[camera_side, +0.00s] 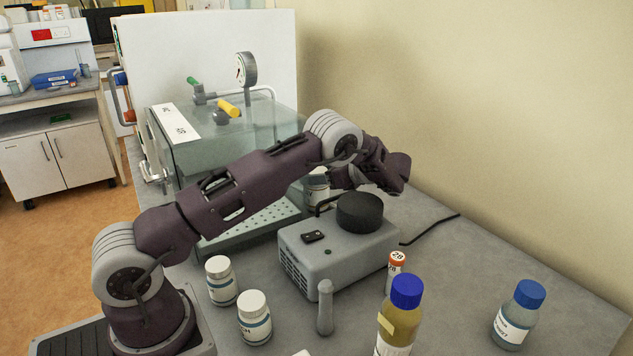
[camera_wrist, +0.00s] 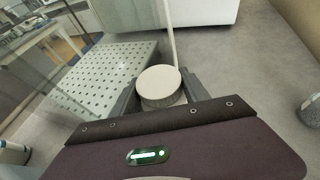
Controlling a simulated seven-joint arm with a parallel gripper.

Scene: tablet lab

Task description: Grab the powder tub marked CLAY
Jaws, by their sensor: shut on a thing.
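My gripper (camera_wrist: 160,96) is shut on a white-lidded tub (camera_wrist: 161,84), with one finger on each side of it in the wrist view. In the side view a white tub with a blue-banded label (camera_side: 318,187) stands just left of my dark gripper (camera_side: 338,179), partly hidden by the arm and the grey device; it appears to be the held one. Its label is not readable. Two more white-lidded tubs, a left one (camera_side: 221,281) and a right one (camera_side: 254,318), stand at the front of the bench, their markings too small to read.
A clear chamber with a perforated floor (camera_wrist: 103,75) stands close left of the held tub. A grey device with a black round top (camera_side: 340,252) is in front. A blue-capped yellow bottle (camera_side: 398,322), an orange-capped vial (camera_side: 396,270) and a blue-capped bottle (camera_side: 517,317) stand right.

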